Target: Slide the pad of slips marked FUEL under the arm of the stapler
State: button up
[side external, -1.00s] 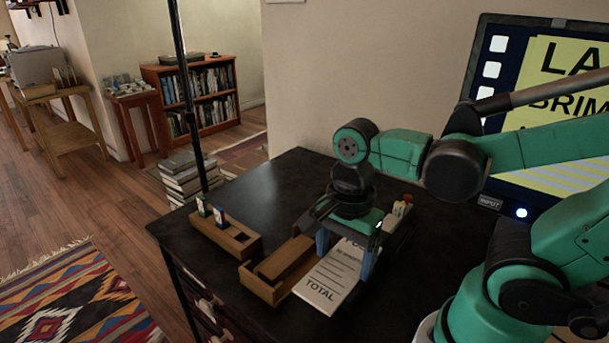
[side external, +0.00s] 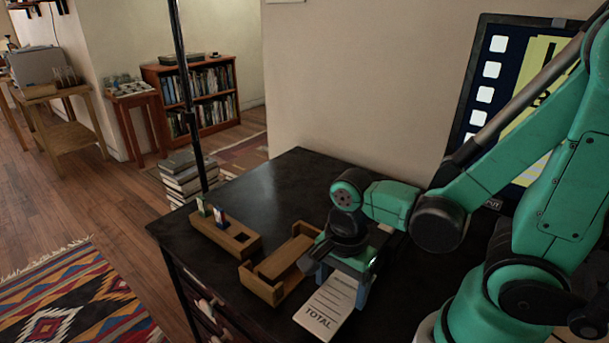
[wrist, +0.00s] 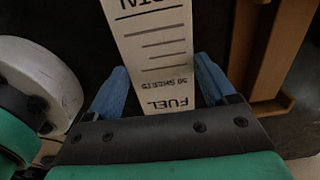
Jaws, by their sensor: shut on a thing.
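The white pad (side external: 322,312) lies flat on the dark desk, with TOTAL at its near end. In the wrist view the pad (wrist: 158,40) shows FUEL and 50 SHEETS at the end by my gripper. My gripper (side external: 342,284) points down over the pad's far part, its two blue fingers along the pad's long sides. In the wrist view the fingers of my gripper (wrist: 160,78) flank the FUEL end, shut on the pad. I cannot make out a stapler; part of the desk is hidden behind my arm.
A wooden tray (side external: 260,287) stands just left of the pad, close to my gripper. A wooden holder (side external: 240,240) with small upright cards is farther left. A monitor (side external: 470,100) stands at the back right. The desk's back left (side external: 290,190) is clear.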

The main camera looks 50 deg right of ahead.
jog(key=shift+d+f, duration=0.15)
jog(key=shift+d, duration=2.6)
jog(key=o, duration=1.1)
jog(key=shift+r, duration=2.8)
